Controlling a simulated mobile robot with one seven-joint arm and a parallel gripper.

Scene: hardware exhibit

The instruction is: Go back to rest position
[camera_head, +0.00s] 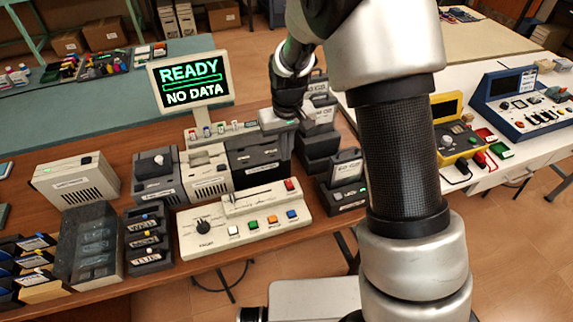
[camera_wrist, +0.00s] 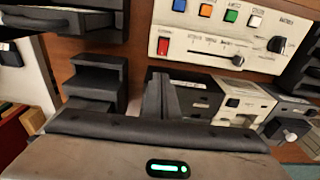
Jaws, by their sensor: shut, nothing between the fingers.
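My gripper shows in the head view (camera_head: 279,121) at the end of my raised arm, above the back row of devices on the brown table. In the wrist view its dark fingers (camera_wrist: 160,92) are together, with nothing between them. The fingers show in front of a black box (camera_wrist: 190,95), which also stands in the head view (camera_head: 256,158). I cannot tell the exact gap between fingertips and box. A green light glows on the gripper body.
A cream control panel (camera_head: 243,220) with coloured buttons is in front. A screen (camera_head: 191,80) reads "READY NO DATA". A black stepped stand (camera_head: 318,155) is right of the gripper. A white table (camera_head: 500,172) with yellow and blue devices is at right. Brown table (camera_head: 140,270) is crowded.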

